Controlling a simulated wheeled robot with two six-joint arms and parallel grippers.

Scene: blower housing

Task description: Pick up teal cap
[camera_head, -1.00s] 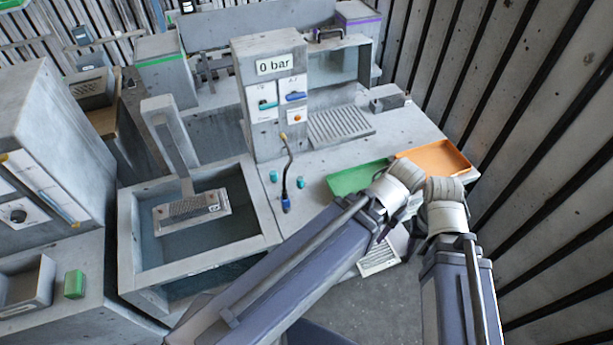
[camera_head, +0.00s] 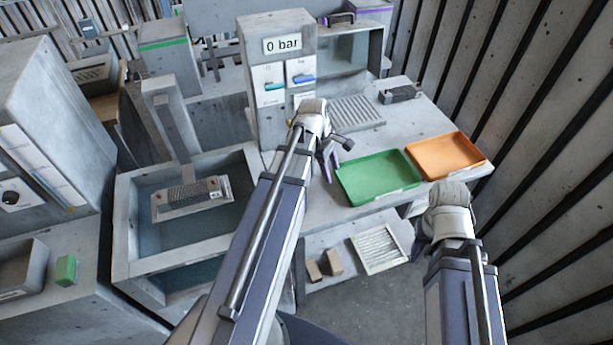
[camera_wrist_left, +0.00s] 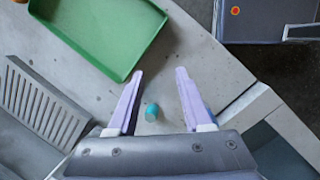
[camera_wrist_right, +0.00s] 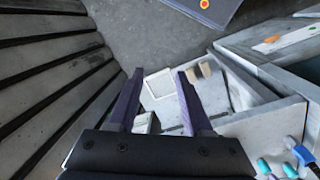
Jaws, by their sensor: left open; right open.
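A teal cap (camera_wrist_left: 152,111) shows on the grey worktop in the left wrist view, between the two fingers in the picture and close to the left finger. My left gripper (camera_wrist_left: 160,72) is open and empty; I cannot tell its height above the cap. In the head view my left gripper (camera_head: 332,162) is beside the green tray, and my arm hides the caps. The right wrist view shows two teal caps (camera_wrist_right: 290,170) at its lower right corner. My right gripper (camera_wrist_right: 159,72) is open and empty, away from the caps.
A green tray (camera_head: 378,178) and an orange tray (camera_head: 446,156) lie on the worktop. A water basin (camera_head: 150,262) stands left of my left arm. A blue-tipped hose (camera_wrist_right: 298,148) is near the caps. A ridged grey plate (camera_head: 356,112) lies behind.

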